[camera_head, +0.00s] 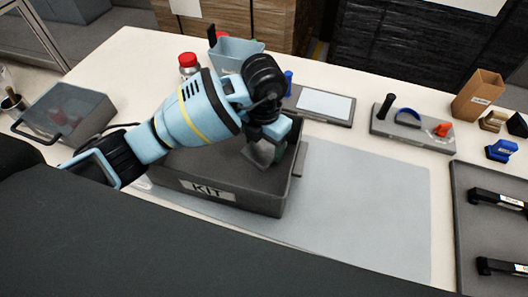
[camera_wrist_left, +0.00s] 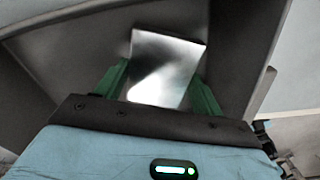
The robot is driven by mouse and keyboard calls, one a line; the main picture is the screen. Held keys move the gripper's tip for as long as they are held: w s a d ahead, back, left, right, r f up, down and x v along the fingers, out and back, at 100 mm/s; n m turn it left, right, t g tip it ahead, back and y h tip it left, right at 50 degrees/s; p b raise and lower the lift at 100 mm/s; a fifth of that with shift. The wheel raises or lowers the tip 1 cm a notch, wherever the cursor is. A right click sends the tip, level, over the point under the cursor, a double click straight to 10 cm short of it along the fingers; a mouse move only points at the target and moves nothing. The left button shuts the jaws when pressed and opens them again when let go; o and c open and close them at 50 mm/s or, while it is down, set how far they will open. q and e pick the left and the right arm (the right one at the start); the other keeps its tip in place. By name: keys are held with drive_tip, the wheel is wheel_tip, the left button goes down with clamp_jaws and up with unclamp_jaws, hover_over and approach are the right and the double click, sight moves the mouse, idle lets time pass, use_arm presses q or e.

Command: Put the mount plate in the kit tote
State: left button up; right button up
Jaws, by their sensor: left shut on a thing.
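The kit tote (camera_head: 265,204) is a dark grey open box with a KIT label on its front wall, standing on the grey mat. My left gripper (camera_head: 266,155) reaches down inside the tote opening. In the left wrist view its two green fingers (camera_wrist_left: 160,88) are shut on the mount plate (camera_wrist_left: 165,65), a shiny silver rectangular plate. The tote's grey inside (camera_wrist_left: 225,60) surrounds the plate there. I cannot tell whether the plate touches the tote floor. In the head view the plate is mostly hidden by the gripper. My right gripper is not in view.
A red-capped bottle (camera_head: 188,65) and a light blue bin (camera_head: 236,52) stand behind the tote. A grey tool holder (camera_head: 412,130) and a cardboard box (camera_head: 478,95) are at back right. The mat (camera_head: 375,200) right of the tote is clear.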

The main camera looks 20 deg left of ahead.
sight(264, 155)
use_arm(q)
drive_tip(key=shift+f, duration=2.15)
drive_tip(key=shift+f, duration=0.15)
drive_tip(key=o, duration=1.4)
wheel_tip(264, 155, up, 12)
drive_tip(key=shift+r+p, duration=0.1)
drive_tip(key=shift+p, duration=0.25)
